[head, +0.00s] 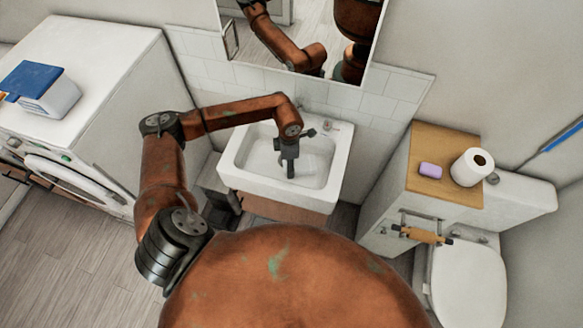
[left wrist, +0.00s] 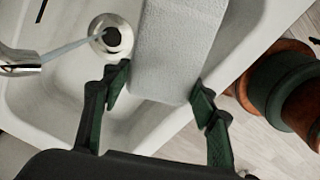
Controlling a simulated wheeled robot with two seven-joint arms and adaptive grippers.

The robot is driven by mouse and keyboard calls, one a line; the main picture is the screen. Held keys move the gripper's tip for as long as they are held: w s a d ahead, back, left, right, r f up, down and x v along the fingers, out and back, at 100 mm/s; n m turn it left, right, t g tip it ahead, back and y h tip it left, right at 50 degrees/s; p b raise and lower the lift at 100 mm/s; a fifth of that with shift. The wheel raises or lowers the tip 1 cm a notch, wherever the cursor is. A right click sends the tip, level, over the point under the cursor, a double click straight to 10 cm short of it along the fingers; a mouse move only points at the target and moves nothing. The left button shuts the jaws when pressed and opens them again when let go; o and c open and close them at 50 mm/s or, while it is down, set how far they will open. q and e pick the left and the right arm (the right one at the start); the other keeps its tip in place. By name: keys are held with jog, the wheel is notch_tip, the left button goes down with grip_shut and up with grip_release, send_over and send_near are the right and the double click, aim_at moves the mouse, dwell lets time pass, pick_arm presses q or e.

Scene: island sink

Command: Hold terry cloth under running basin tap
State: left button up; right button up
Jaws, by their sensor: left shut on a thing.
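The terry cloth (left wrist: 178,45) is a pale, folded strip in the left wrist view. My left gripper (left wrist: 161,80) is shut on its near end, with one dark finger at each side edge. In the head view my left gripper (head: 290,168) points down over the white basin (head: 234,167); the cloth is hard to make out there. The chrome tap spout (left wrist: 18,62) is left of the cloth. A thin stream of water (left wrist: 66,49) runs from it towards the round drain (left wrist: 112,38), apart from the cloth. My right gripper is not in view.
A cabinet with a wooden top (head: 440,150) stands right of the basin, bearing purple soap (head: 430,170) and a paper roll (head: 471,166). The toilet (head: 468,285) is beyond it. A washing machine (head: 85,60) stands left. A mirror (head: 300,30) hangs above the basin.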

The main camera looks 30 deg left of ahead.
pick_arm(q)
jog(key=shift+w+a+f+b, duration=0.15)
jog(key=shift+w+a+b, duration=0.1)
jog(key=shift+w+a, duration=0.25)
jog(key=shift+w+a+f+b, duration=0.2)
jog(key=shift+w+a, duration=0.15)
jog(key=shift+a, duration=0.15)
jog(key=w+a+f+b, duration=0.1)
jog(key=w+a+b, duration=0.4)
jog(key=a, duration=0.2)
jog(key=shift+w+f, duration=0.3)
jog(key=s+d+p, duration=0.1)
jog(key=s+p, duration=0.3)
jog(key=s, duration=0.4)
jog(key=shift+d, duration=0.3)
